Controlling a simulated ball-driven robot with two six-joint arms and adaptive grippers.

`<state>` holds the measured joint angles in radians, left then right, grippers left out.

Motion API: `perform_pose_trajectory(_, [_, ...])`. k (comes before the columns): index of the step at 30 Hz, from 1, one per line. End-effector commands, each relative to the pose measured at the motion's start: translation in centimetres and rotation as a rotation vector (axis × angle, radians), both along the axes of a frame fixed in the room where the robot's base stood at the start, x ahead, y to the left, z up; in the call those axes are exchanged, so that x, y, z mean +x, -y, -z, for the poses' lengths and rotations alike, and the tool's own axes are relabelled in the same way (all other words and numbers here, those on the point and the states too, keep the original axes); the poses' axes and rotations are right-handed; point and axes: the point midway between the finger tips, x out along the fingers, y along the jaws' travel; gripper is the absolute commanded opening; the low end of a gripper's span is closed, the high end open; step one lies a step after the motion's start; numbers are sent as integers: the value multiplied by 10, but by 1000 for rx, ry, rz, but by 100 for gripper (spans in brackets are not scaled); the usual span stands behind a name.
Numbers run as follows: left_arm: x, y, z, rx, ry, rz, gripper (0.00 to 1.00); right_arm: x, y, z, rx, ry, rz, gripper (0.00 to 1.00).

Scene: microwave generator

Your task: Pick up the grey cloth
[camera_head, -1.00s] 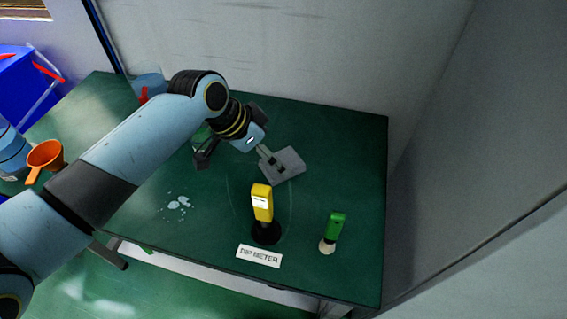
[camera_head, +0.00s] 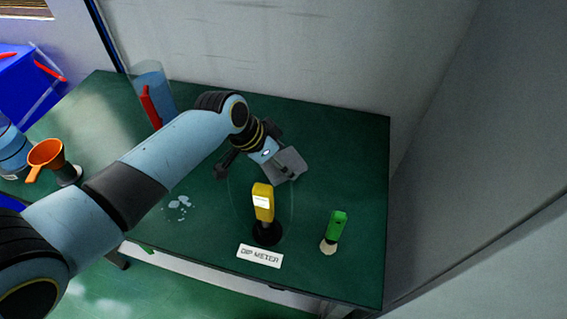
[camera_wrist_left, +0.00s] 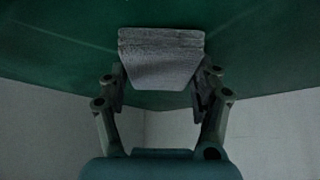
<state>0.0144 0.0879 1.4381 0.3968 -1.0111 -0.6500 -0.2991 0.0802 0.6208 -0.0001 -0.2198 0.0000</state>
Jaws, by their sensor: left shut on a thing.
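The grey cloth (camera_head: 291,163) is a flat, folded-looking grey piece at the back middle of the green table. My left gripper (camera_head: 279,171) is at its near side, with the arm reaching in from the left. In the left wrist view the cloth (camera_wrist_left: 162,58) sits between the two fingers of my left gripper (camera_wrist_left: 160,92), which is shut on it. Whether the cloth is off the table top cannot be told. My right gripper is not in view.
A yellow dip meter (camera_head: 263,203) stands on a black base behind its label (camera_head: 259,256). A green-handled brush (camera_head: 334,231) is to the right. An orange cup (camera_head: 46,154) and a clear cylinder (camera_head: 152,88) are left. A white spill (camera_head: 178,206) marks the table (camera_head: 350,150).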

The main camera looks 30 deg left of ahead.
Motion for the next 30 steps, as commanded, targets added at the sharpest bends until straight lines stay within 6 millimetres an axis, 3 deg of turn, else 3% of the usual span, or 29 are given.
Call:
perform_pose_trajectory(13, [0, 0, -6, 1, 2, 0, 41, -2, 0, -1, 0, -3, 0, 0])
perform_pose_trajectory(24, [0, 0, -78, 1, 3, 1, 41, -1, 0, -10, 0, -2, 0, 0])
perform_pose_trajectory(30, [0, 0, -98, 0, 0, 1, 41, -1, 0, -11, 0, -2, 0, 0])
